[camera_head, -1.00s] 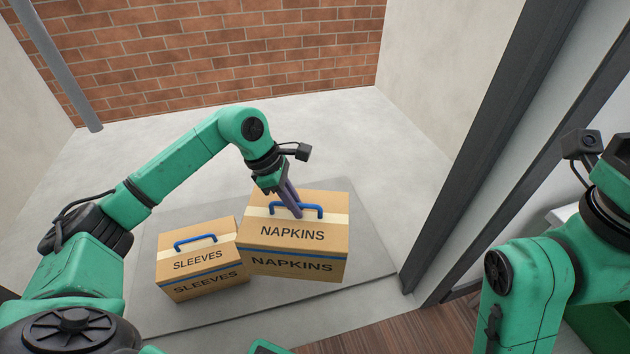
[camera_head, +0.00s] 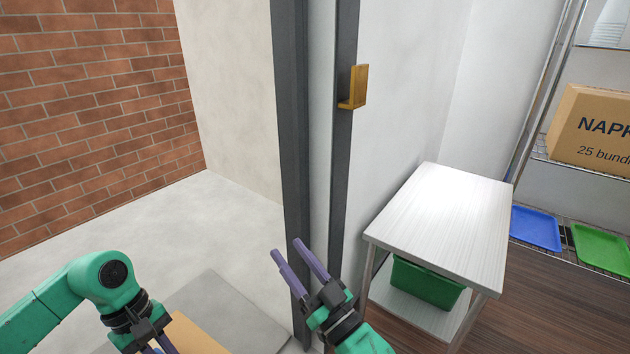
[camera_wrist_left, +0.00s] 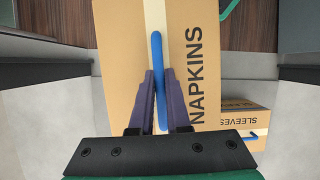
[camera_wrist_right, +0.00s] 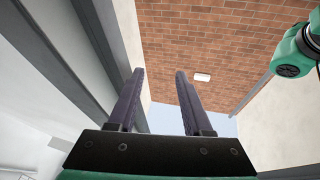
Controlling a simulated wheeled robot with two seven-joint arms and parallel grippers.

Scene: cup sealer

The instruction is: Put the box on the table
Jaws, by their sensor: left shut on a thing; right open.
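The cardboard NAPKINS box (camera_wrist_left: 185,50) fills the middle of the left wrist view. My left gripper (camera_wrist_left: 158,100) is shut on its blue handle (camera_wrist_left: 158,60). In the head view only a strip of this box (camera_head: 195,335) shows at the bottom edge, beside the left gripper (camera_head: 160,348). My right gripper (camera_head: 290,262) is open and empty, in front of the dark door frame. It also shows open in the right wrist view (camera_wrist_right: 157,95). A white table (camera_head: 445,215) stands to the right of the door frame, its top bare.
A SLEEVES box (camera_wrist_left: 243,125) is beside the held box. A green bin (camera_head: 425,282) sits on the table's lower shelf. A rack at the right holds another napkins box (camera_head: 590,135), a blue tray (camera_head: 535,228) and a green tray (camera_head: 602,248). The door frame (camera_head: 293,150) stands between left gripper and table.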

